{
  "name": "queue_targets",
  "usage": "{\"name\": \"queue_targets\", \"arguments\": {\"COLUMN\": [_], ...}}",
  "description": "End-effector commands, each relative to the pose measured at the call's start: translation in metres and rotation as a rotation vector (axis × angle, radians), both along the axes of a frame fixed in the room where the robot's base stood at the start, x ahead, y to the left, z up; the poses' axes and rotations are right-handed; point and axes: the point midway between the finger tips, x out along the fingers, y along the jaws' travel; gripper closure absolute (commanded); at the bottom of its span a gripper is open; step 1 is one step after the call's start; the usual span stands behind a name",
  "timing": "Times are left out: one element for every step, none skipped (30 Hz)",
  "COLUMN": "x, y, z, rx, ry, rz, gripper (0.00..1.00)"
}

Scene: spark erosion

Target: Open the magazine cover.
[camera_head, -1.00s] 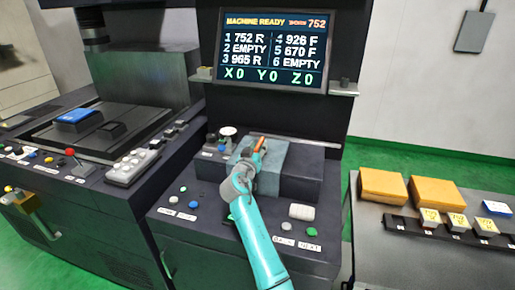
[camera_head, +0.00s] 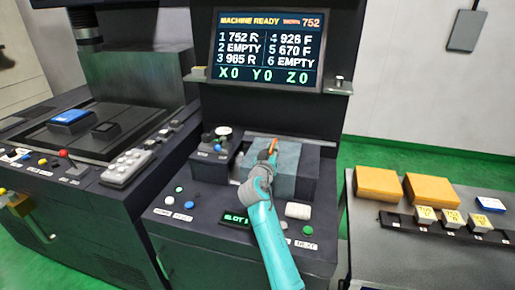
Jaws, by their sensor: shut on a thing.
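The magazine cover (camera_head: 287,168) is a blue-grey lid on the console below the screen, beside a dark block (camera_head: 311,176) on its right. My gripper (camera_head: 272,148) is at the top of the cover, shut on a small orange part that looks like the cover's handle. My gripper and forearm hide part of the cover's front and left side. I cannot see into the magazine.
The screen (camera_head: 266,48) reads MACHINE READY. A dark control box (camera_head: 212,165) with knobs stands left of the cover. A white roll-like part (camera_head: 298,211) and buttons lie in front. A side table at right holds two orange blocks (camera_head: 378,184).

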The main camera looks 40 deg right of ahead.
Motion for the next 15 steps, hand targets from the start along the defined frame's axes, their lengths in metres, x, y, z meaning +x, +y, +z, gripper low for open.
{"name": "queue_targets", "arguments": {"x": [-0.013,-0.019,-0.027,-0.032,-0.037,-0.045,-0.049,-0.054,-0.059,-0.062,-0.066,-0.069,-0.072,-0.074,-0.076], "y": [-0.011,-0.015,-0.021,-0.026,-0.029,-0.035,-0.039,-0.042,-0.046,-0.049,-0.051,-0.054,-0.056,-0.058,-0.059], "z": [-0.001,-0.001,-0.001,-0.001,-0.001,-0.001,-0.001,-0.001,-0.001,-0.001,-0.001,-0.001,-0.001,-0.001,-0.001], "rx": [0.001,0.001,0.001,0.001,0.001,0.001,0.001,0.001,0.002,0.002,0.000,0.000,0.001,0.000,0.000], "ry": [0.000,0.000,0.000,0.001,-0.001,0.001,0.000,0.001,0.000,0.000,0.000,0.000,-0.001,0.000,0.000], "rz": [-0.006,-0.006,-0.005,-0.005,-0.005,-0.005,-0.005,-0.004,-0.004,-0.004,-0.003,-0.002,-0.003,-0.003,-0.002], "gripper": [1.00,1.00,1.00,1.00,1.00,1.00,1.00,1.00,1.00,1.00,1.00,1.00,1.00,1.00,1.00]}}
